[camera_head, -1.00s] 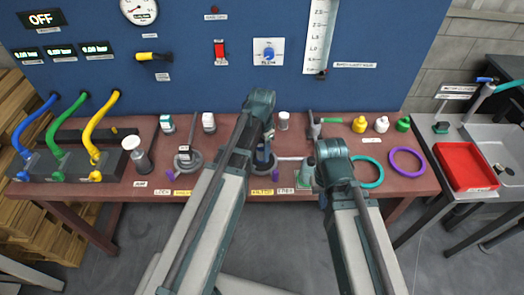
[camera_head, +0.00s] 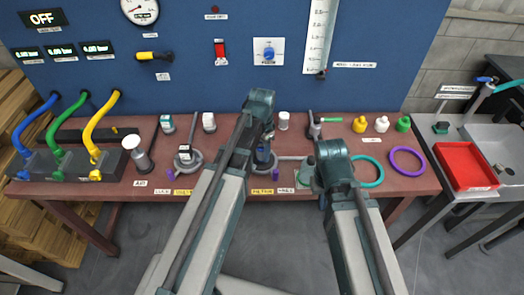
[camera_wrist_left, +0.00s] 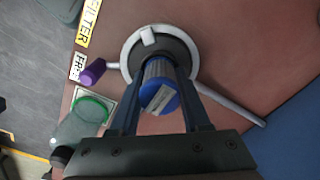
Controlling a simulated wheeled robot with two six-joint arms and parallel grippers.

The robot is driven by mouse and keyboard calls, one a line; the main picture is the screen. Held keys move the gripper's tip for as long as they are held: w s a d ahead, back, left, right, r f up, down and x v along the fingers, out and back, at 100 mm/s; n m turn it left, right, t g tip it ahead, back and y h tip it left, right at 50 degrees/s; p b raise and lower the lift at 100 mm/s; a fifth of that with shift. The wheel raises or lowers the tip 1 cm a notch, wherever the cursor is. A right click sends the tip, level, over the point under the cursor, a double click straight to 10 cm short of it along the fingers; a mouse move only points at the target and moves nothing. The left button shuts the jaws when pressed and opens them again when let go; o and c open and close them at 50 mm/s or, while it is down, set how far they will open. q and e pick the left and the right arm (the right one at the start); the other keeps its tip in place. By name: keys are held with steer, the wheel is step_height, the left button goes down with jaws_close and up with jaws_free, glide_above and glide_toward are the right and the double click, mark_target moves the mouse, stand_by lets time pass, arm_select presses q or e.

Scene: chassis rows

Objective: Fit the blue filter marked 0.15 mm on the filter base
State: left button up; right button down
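The blue filter (camera_wrist_left: 158,97) stands between the two fingers of my left gripper (camera_wrist_left: 163,72) in the left wrist view. Its pleated body reaches down into the round grey filter base (camera_wrist_left: 132,47), and the fingers lie close along its sides. Its label is too small to read. In the head view the filter (camera_head: 263,156) shows partly behind my left arm, over the base (camera_head: 259,168). My right gripper is mostly hidden under its own arm, near a green-rimmed clear cup (camera_wrist_left: 85,122) on the table.
A purple-ended handle (camera_wrist_left: 93,71) and a grey bar (camera_wrist_left: 232,104) stick out from the base. Another grey ring base (camera_head: 188,162) stands left. A red tray (camera_head: 466,167) is beyond.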

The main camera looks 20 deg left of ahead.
arm_select(q)
steer(key=shift+o, duration=1.3)
steer(key=shift+s+d+f, duration=0.1)
steer(key=shift+s+f, duration=0.1)
steer(key=shift+s, duration=0.15)
steer(key=shift+w+r+p, duration=0.2)
steer(key=shift+r+p, duration=0.35)
steer(key=shift+p, duration=0.25)
step_height(320, 180, up, 13)
steer(key=p, duration=1.3)
steer(key=s+d+n+y+b, duration=0.1)
steer(key=s+d+n, duration=0.2)
steer(key=s+d, duration=0.7)
steer(key=s, duration=0.4)
steer(key=shift+f+n, duration=0.4)
